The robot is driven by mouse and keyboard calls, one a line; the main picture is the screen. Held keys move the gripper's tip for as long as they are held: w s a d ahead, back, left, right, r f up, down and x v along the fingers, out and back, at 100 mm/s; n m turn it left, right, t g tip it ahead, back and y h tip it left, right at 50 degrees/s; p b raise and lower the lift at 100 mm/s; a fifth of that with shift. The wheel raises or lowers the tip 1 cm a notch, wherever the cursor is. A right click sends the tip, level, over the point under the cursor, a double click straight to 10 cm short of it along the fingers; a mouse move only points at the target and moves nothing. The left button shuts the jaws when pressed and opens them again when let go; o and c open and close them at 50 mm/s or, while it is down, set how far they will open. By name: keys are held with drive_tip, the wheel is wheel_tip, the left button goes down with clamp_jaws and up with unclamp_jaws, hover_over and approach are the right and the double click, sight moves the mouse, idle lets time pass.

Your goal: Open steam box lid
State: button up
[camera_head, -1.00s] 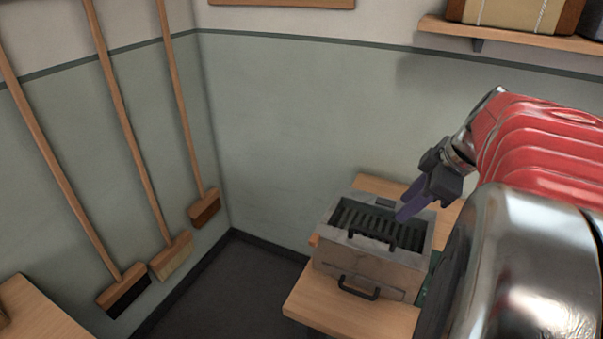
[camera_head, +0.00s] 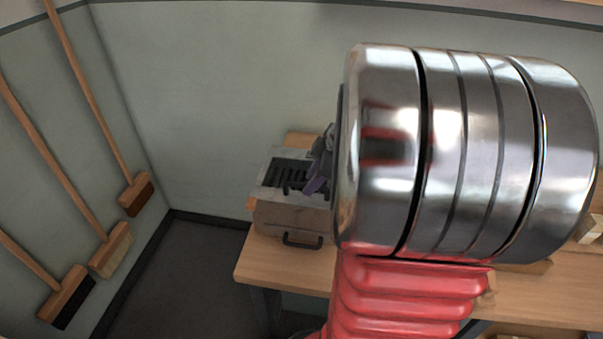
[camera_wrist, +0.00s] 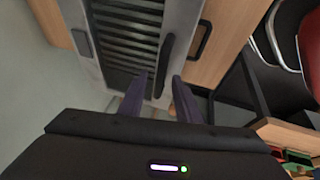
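The steam box (camera_head: 270,217) is a pale grey box on the wooden table, with dark slats in its top. In the wrist view, the box (camera_wrist: 186,22) fills the upper middle, and a dark bar handle (camera_wrist: 167,52) lies along the right edge of the slats. A second dark handle (camera_head: 302,241) is on the front wall. My gripper (camera_head: 313,188) is low over the right part of the box top, partly hidden by my arm. In the wrist view, the purple fingers of my gripper (camera_wrist: 160,77) are apart, with the bar's near end between them in the picture. Contact cannot be told.
The wooden table (camera_head: 262,265) extends to the right, behind my arm. Brooms (camera_head: 137,195) hang on the left wall. Dark floor (camera_head: 195,270) is clear left of the table. A black and red chair-like item (camera_wrist: 290,50) shows at the right in the wrist view.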

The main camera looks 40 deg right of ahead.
drive_tip(key=shift+w+f, duration=0.1)
drive_tip(key=shift+f, duration=0.15)
drive_tip(key=shift+c, duration=0.5)
clamp_jaws()
